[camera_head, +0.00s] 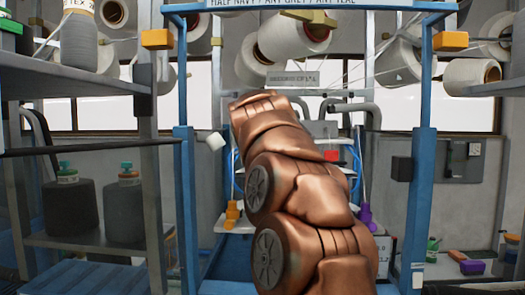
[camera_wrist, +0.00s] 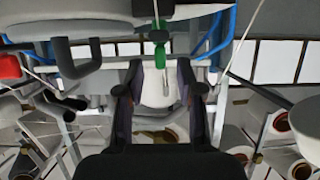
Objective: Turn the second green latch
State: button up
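A green latch (camera_wrist: 160,52) shows at the upper middle of the wrist view, below a dark upright part and against a pale panel. My gripper (camera_wrist: 161,88) is open, its two dark fingers well apart, with the latch lying past the fingertips and roughly centred between them. Nothing is held. I cannot tell the exact gap from fingertips to latch. In the head view my copper arm covers the middle of the machine, and both the gripper and the green latch are hidden behind it. No other green latch can be made out.
Blue posts (camera_head: 421,185) frame the machine on both sides. A shelf (camera_head: 85,240) with dark cones stands left. Orange (camera_head: 232,212) and purple (camera_head: 365,216) parts flank my arm. A dark bent handle (camera_wrist: 78,58) and a red part (camera_wrist: 9,66) lie left of the fingers.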

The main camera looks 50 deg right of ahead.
jog(key=shift+x, duration=1.45)
grip_shut()
